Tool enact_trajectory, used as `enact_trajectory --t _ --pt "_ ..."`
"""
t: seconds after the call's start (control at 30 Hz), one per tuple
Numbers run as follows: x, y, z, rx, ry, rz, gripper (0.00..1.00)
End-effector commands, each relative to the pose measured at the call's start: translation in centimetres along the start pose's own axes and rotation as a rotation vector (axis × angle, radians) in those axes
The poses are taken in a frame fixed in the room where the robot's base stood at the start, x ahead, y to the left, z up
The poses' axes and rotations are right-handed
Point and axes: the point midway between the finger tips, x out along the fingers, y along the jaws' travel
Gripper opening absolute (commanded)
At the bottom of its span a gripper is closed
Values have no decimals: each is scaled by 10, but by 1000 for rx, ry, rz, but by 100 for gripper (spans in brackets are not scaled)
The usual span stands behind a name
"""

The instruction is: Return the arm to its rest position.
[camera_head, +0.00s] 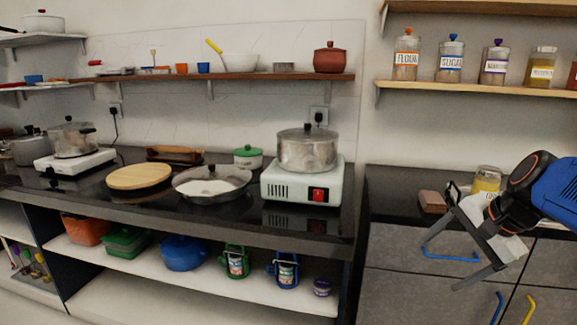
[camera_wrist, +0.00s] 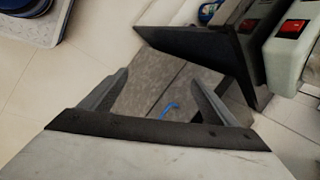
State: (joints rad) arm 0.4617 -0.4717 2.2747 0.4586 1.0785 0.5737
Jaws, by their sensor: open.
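My gripper (camera_head: 440,265) is at the right of the head view, in front of the grey drawer fronts (camera_head: 400,287) below the right counter. Its two dark fingers are spread apart, with nothing between them. The blue and black arm (camera_head: 560,190) reaches in from the right edge. In the wrist view, my gripper (camera_wrist: 161,77) also shows open and empty, with the drawer fronts and a blue handle (camera_wrist: 170,108) seen beyond the fingers. The clay waterpot (camera_head: 330,60), reddish brown and lidded, stands on the wooden wall shelf, well away from the gripper.
A brown block (camera_head: 432,202) and a yellow-labelled jar (camera_head: 487,180) are on the right counter close to the gripper. A steel pot (camera_head: 307,150) stands on a white cooker (camera_head: 303,183) on the left counter.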

Motion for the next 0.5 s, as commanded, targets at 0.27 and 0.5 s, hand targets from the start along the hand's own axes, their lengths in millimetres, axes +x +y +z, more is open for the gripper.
enact_trajectory --t 0.27,0.5 --pt "15 49 59 -507 44 100 82" --pt "25 92 88 -937 81 172 82"
